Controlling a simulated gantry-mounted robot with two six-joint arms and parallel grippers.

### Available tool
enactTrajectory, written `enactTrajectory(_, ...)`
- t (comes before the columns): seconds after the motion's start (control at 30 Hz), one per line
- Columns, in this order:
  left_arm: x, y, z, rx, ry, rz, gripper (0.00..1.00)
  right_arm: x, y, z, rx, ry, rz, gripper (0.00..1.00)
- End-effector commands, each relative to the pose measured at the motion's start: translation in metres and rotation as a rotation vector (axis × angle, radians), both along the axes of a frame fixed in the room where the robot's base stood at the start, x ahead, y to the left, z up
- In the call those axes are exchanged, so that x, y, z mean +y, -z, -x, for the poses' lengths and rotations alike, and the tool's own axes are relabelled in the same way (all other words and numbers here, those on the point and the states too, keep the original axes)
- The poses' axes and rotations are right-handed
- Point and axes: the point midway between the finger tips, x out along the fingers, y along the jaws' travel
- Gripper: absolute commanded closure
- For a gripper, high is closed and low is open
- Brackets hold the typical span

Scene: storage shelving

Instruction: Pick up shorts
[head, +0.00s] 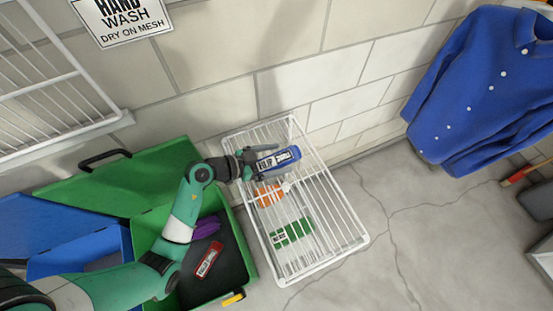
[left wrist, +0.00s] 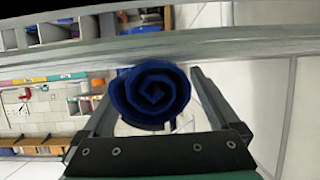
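A blue rolled cloth (head: 279,158) with a white label is at my left gripper (head: 262,163), over the upper part of the white wire basket (head: 345,208). In the left wrist view, the end of the blue roll (left wrist: 150,95) shows as a spiral between the two fingers of my left gripper (left wrist: 155,100), which appear closed on its sides. An orange roll (head: 267,195) and a green roll (head: 291,233) lie in the basket. I cannot read which label says shorts. My right gripper is not in view.
A green bin (head: 238,245) with an open lid stands left of the basket, holding a purple roll (head: 206,227) and a red-labelled item (head: 209,260). A blue bin (head: 75,255) is farther left. A blue shirt (head: 475,90) hangs at right.

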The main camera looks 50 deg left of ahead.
Motion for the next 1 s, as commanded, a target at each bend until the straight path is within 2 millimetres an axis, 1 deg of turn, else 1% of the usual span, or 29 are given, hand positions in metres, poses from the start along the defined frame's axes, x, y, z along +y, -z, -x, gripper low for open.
enactTrajectory(0.03,0.0,0.0,0.0,0.0,0.0,0.0,0.16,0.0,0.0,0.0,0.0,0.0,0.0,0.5)
enactTrajectory(0.17,0.0,0.0,0.0,0.0,0.0,0.0,0.4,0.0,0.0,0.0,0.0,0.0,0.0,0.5)
enactTrajectory(0.2,0.0,0.0,0.0,0.0,0.0,0.0,0.47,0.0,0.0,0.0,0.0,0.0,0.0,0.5)
enactTrajectory(0.27,0.0,0.0,0.0,0.0,0.0,0.0,0.58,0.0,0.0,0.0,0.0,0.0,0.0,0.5)
enactTrajectory(0.3,0.0,0.0,0.0,0.0,0.0,0.0,0.65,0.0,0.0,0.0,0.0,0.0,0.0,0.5)
enactTrajectory(0.37,0.0,0.0,0.0,0.0,0.0,0.0,0.76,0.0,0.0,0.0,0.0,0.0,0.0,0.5)
enactTrajectory(0.4,0.0,0.0,0.0,0.0,0.0,0.0,0.83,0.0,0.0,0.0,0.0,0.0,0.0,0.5)
enactTrajectory(0.47,0.0,0.0,0.0,0.0,0.0,0.0,0.94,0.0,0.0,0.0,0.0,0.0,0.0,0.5)
enactTrajectory(0.5,0.0,0.0,0.0,-0.001,0.0,0.0,0.97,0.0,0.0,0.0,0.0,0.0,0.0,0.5)
enactTrajectory(0.77,0.0,-0.003,0.0,-0.001,0.0,-0.001,0.97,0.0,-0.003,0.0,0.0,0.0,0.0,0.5)
enactTrajectory(0.87,0.0,-0.012,0.0,-0.001,0.0,-0.001,0.97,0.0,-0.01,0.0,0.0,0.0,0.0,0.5)
enactTrajectory(0.93,0.0,-0.021,0.0,-0.002,0.001,-0.001,0.97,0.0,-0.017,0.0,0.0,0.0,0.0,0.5)
enactTrajectory(1.0,0.0,-0.036,0.0,-0.002,0.002,-0.001,0.97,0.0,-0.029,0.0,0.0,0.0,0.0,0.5)
